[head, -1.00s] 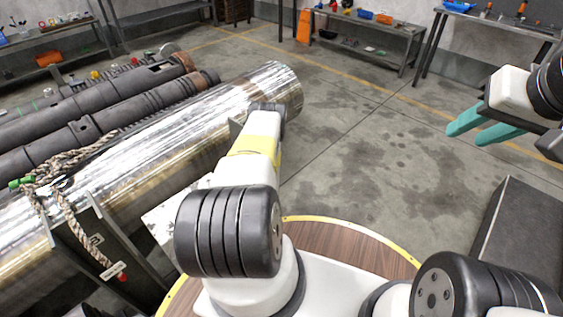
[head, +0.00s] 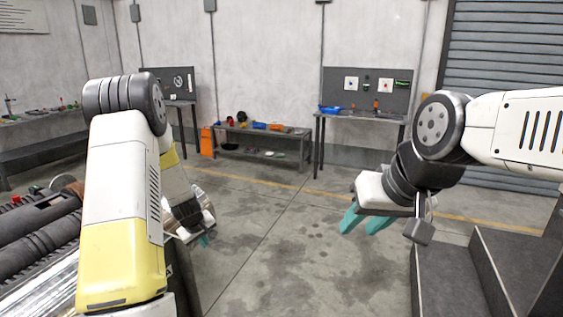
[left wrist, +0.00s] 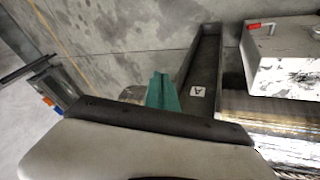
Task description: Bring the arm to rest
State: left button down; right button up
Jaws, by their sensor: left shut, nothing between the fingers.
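My left gripper (head: 204,240) hangs low at the left of centre in the head view, pointing down, largely behind its own wrist. In the left wrist view its teal fingers (left wrist: 162,92) are together with nothing between them. A dark stand (left wrist: 203,75) with a white label "A" is beyond them; I cannot tell the gap. My right gripper (head: 364,221) is at the right of centre in the head view, its two teal fingers apart and empty over bare floor.
A shiny metal cylinder (head: 45,288) and dark ribbed barrels (head: 40,238) lie at lower left. A grey box (left wrist: 285,58) with a red part shows in the left wrist view. Dark blocks (head: 445,280) stand at lower right. Benches (head: 262,140) line the wall; the middle floor is clear.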

pick_arm(q)
jog(key=s+d+r+m+h, duration=0.1)
jog(key=s+d+r, duration=0.25)
jog(key=r, duration=0.35)
jog(key=s+d+r+m, duration=0.2)
jog(key=s+r, duration=0.2)
jog(key=r, duration=0.4)
jog(key=s+d+r+m+h, duration=0.1)
jog(key=s+d+r, duration=0.2)
jog(key=r, duration=0.4)
jog(key=s+d+r+m, duration=0.2)
jog(key=s+r, duration=0.2)
jog(key=s, duration=0.7)
jog(key=s+d+r+m, duration=0.1)
jog(key=s+r+m, duration=0.2)
jog(key=s, duration=0.8)
jog(key=shift+d+r+t, duration=0.3)
jog(key=shift+d+r, duration=0.1)
jog(key=shift+r, duration=0.35)
jog(key=shift+s, duration=0.1)
